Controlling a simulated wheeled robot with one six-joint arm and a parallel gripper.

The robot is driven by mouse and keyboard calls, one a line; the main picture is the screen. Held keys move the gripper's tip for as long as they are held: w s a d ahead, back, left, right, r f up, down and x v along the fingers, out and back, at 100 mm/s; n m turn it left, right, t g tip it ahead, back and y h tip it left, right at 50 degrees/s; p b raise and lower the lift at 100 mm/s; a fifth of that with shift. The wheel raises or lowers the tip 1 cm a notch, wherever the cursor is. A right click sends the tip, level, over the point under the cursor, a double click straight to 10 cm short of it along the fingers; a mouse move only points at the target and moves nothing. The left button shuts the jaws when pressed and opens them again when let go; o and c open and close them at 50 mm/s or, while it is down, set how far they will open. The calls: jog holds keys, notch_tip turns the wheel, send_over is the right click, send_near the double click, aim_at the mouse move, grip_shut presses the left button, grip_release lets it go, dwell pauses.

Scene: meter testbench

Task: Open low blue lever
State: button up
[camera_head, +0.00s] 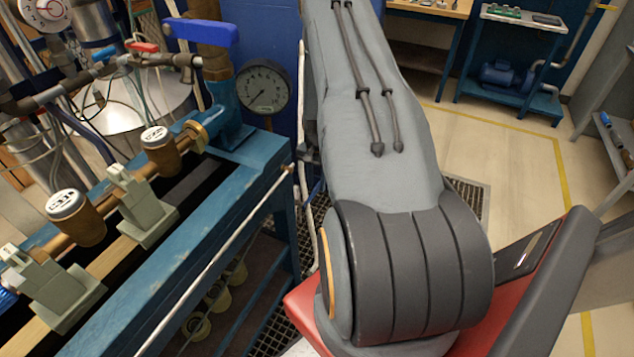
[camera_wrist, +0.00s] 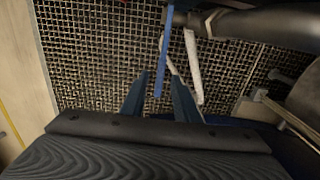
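In the wrist view a thin blue lever (camera_wrist: 165,50) hangs down from a dark pipe at the top. My gripper (camera_wrist: 160,75) is open, its two dark fingers apart. The lever's lower end shows in the gap between the fingers. I cannot tell whether it touches either finger or how deep it sits. In the head view my gripper is out of sight beyond my grey arm, and this low lever does not show there.
A large blue handle (camera_head: 204,32) tops a pipe beside a pressure gauge (camera_head: 263,87). The blue bench (camera_head: 190,262) carries meters and clamps at left. In the wrist view a pale strip (camera_wrist: 193,65) hangs right of the lever, before a floor grating (camera_wrist: 90,60).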

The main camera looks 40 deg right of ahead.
jog(key=shift+f, duration=0.2)
grip_shut()
jog(key=shift+f, duration=0.1)
